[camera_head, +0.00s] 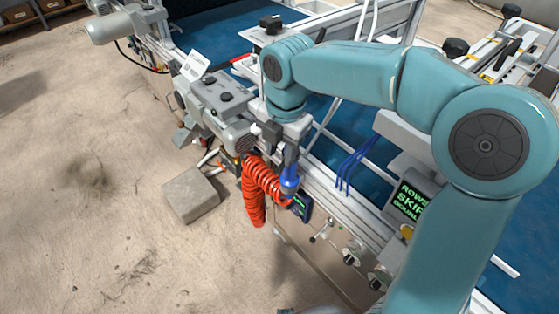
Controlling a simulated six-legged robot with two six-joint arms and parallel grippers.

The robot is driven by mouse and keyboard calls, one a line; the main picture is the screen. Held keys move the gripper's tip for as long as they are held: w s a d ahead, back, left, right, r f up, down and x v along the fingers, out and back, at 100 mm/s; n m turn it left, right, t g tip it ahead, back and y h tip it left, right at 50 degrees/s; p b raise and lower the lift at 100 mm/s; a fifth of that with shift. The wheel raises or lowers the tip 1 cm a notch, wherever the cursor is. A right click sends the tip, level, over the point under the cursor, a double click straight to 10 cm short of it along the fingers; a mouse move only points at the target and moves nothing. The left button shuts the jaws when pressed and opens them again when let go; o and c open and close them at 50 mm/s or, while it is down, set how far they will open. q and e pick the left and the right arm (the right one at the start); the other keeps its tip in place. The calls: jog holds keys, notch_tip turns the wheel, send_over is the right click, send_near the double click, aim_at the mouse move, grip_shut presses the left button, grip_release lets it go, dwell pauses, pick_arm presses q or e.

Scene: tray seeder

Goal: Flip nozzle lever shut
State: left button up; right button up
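My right arm reaches in from the lower right, over the machine. Its gripper (278,138) points down beside the machine's near rail, just above a blue fitting (290,183) on a red coiled hose (254,190). The fingers are small and dark here. I cannot tell whether they are open or shut, or whether they touch the fitting. No nozzle lever can be clearly made out. Several small metal valve-like fittings (352,253) sit along the rail to the lower right of the hose. My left gripper is not in view.
A blue conveyor bed (215,38) runs behind the rail. A display (410,201) with green text stands at the right, partly behind my arm. A grey block (190,195) lies on the floor left of the hose. The concrete floor at the left is mostly clear.

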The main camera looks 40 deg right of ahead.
aim_at(280, 166)
jog(key=shift+w+f, duration=0.15)
jog(key=shift+f, duration=1.45)
grip_shut()
jog(key=shift+w+a+m, duration=0.1)
jog(key=shift+w+m, duration=0.15)
jog(key=shift+m, duration=0.35)
jog(key=shift+w+a+m+p, duration=0.1)
jog(key=shift+w+m+p, duration=0.3)
jog(key=shift+m, duration=0.4)
jog(key=shift+w+m+p, duration=0.25)
jog(key=shift+m+p, duration=0.1)
jog(key=shift+m, duration=0.45)
grip_release()
